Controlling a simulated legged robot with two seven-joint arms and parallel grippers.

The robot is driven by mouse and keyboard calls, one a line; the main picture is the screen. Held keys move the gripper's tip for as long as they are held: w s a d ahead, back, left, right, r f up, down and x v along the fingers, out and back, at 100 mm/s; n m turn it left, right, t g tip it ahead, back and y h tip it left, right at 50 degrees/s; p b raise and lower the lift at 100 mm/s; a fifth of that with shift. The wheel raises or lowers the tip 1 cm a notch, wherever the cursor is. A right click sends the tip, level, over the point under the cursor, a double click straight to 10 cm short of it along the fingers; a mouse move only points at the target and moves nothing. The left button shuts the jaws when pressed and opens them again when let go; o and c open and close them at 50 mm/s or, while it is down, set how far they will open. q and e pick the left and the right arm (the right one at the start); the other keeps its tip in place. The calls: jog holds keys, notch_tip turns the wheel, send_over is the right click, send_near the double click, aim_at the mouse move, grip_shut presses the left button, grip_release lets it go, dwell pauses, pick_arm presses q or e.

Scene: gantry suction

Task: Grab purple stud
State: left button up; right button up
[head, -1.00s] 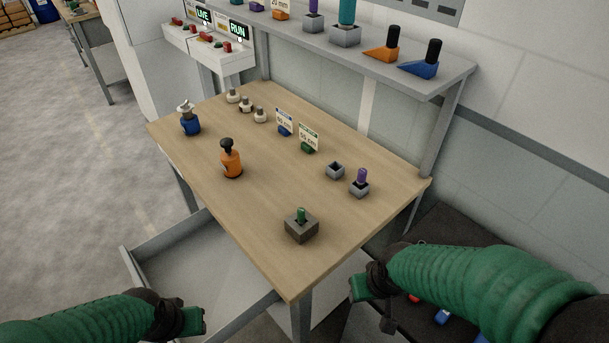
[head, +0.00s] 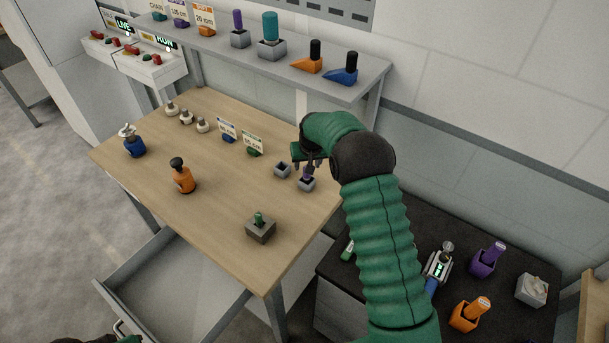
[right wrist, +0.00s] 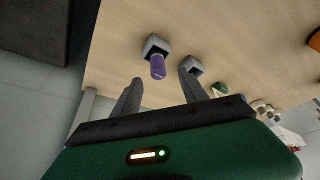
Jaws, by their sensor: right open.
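The purple stud (head: 307,174) stands in a small grey square holder (head: 306,185) near the table's right edge. My right gripper (head: 309,163) is over it, partly hiding it in the head view. In the right wrist view the purple stud (right wrist: 158,68) rises from its holder (right wrist: 155,45), just beyond and between the tips of my open right gripper (right wrist: 161,78). The jaws hold nothing. Only a sliver of my left gripper (head: 127,339) shows at the bottom left edge; its jaws cannot be made out.
An empty grey holder (head: 283,170) sits beside the stud's holder. A grey block with a green stud (head: 259,219) is nearer the front. Sign cards (head: 253,142) stand behind. A shelf (head: 290,60) runs above the table's back. An open drawer (head: 120,289) juts out at lower left.

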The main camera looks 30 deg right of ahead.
aim_at(307, 177)
jog(key=x, duration=0.2)
jog(key=p+x, duration=0.1)
jog(key=x, duration=0.1)
jog(key=d+p+x, duration=0.1)
jog(key=x, duration=0.1)
jog(key=shift+f, duration=0.1)
jog(key=shift+w+f, duration=0.2)
jog(key=shift+f, duration=0.1)
jog(key=shift+w+a, duration=0.1)
jog(key=shift+a, duration=0.2)
jog(key=shift+a+r, duration=0.1)
jog(key=shift+r, duration=0.05)
jog(key=c, duration=0.9)
pick_arm(q)
jog(key=shift+s+d+r, duration=0.1)
jog(key=shift+d+r, duration=0.15)
jog(key=shift+r, duration=0.35)
jog(key=shift+d+r, duration=0.25)
jog(key=shift+r, duration=0.3)
pick_arm(e)
jog(key=shift+d, duration=0.25)
grip_shut()
